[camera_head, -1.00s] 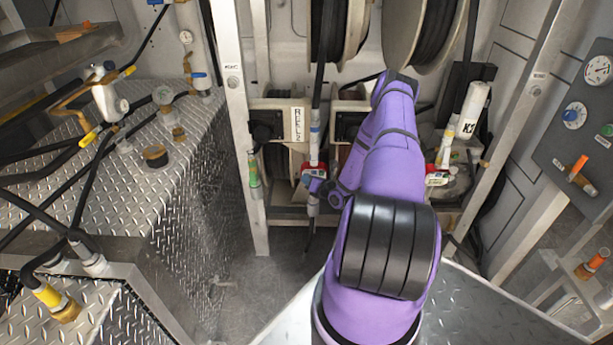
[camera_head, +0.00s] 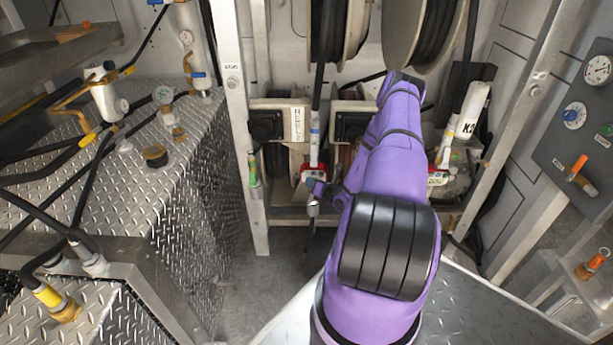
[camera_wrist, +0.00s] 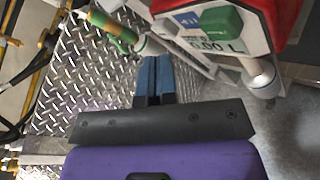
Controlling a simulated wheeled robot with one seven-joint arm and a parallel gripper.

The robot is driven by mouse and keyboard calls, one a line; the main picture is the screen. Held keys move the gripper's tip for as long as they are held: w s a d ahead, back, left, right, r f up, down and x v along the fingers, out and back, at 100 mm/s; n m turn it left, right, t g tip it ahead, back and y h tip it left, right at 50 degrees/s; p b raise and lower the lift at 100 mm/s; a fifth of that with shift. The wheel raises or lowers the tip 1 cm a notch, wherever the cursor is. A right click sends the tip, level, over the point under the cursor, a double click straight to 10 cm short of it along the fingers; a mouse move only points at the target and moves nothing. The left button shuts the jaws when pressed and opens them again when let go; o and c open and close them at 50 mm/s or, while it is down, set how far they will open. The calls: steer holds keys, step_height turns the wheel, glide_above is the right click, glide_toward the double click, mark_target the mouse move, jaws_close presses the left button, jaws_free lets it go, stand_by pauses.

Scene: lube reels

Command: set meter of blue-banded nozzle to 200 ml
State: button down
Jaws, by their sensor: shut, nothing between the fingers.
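The blue-banded nozzle (camera_head: 314,130) hangs upright in the middle of the head view, with its red meter (camera_head: 308,170) below the band. In the wrist view the meter (camera_wrist: 281,14) is large at the upper right. Its pale face carries a green button (camera_wrist: 221,22), a blue button (camera_wrist: 187,19) and a display (camera_wrist: 222,46) ending in ".00 L"; the leading digit is unclear. My gripper (camera_head: 317,188) is at the meter's front in the head view. In the wrist view its blue fingers (camera_wrist: 154,68) are shut and empty, left of and below the meter face, apart from it in the picture.
A green-banded nozzle (camera_head: 253,170) hangs to the left, and a yellow-banded one (camera_head: 447,140) with a red meter (camera_head: 438,178) is right of my arm. A white frame post (camera_head: 240,130) and a diamond-plate tank (camera_head: 190,190) stand at left. Hose reels (camera_head: 405,35) hang above.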

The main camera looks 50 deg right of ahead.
mark_target(321, 174)
steer(key=s+d, duration=0.2)
steer(key=s, duration=0.1)
steer(key=shift+s+d, duration=0.15)
steer(key=shift+d, duration=0.2)
steer(key=shift+d, duration=0.1)
steer(key=shift+w+d, duration=0.25)
steer(key=shift+w+d, duration=0.35)
steer(key=shift+d, duration=0.05)
stand_by(2.3)
steer(key=shift+s+a, duration=0.6)
steer(key=shift+a, duration=0.15)
steer(key=shift+w+d, duration=0.1)
steer(key=shift+d, duration=0.15)
steer(key=shift+w+d, duration=0.15)
steer(key=shift+d, duration=0.05)
